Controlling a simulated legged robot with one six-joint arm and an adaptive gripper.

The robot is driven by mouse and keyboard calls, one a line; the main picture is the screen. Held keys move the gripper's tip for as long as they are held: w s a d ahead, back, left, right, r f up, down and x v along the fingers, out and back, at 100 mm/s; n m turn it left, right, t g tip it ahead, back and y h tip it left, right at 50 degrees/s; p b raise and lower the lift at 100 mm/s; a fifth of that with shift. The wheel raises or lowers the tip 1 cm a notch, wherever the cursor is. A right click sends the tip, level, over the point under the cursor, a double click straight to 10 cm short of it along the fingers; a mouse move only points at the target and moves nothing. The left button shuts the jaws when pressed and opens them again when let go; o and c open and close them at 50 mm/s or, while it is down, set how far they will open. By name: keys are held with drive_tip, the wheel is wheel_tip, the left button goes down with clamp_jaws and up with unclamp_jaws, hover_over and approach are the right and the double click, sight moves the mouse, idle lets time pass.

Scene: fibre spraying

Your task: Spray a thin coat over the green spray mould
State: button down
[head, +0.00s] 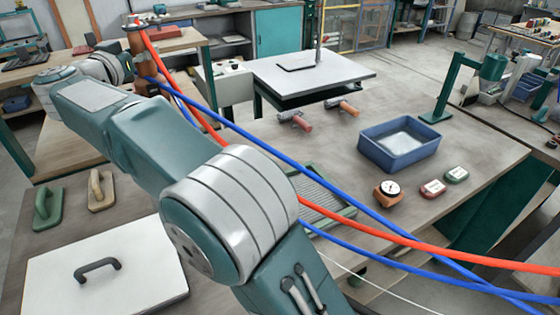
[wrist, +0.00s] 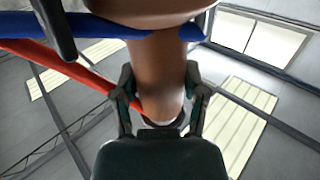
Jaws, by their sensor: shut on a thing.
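My gripper (wrist: 160,72) is closed around a brown, rounded handle (wrist: 160,100), with one finger on each side in the wrist view. The handle belongs to a brown tool (head: 138,42) at the upper left of the head view, where red and blue hoses meet it; its nozzle cannot be made out. A green ribbed tray-like piece (head: 335,205), which looks like the spray mould, lies on the bench behind my arm. My arm and the hoses hide part of it. The tool is well apart from it. No spray is visible.
A red hose (head: 400,238) and blue hoses (head: 330,165) cross above the bench. A blue tray (head: 372,150), a gauge (head: 387,193) and two rollers (head: 300,122) stand beyond the green piece. A white board with a handle (head: 60,275) and two floats (head: 47,208) lie at left.

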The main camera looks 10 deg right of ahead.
drive_tip(key=shift+f, duration=4.25)
drive_tip(key=shift+f, duration=4.8)
drive_tip(key=shift+c, duration=0.2)
unclamp_jaws()
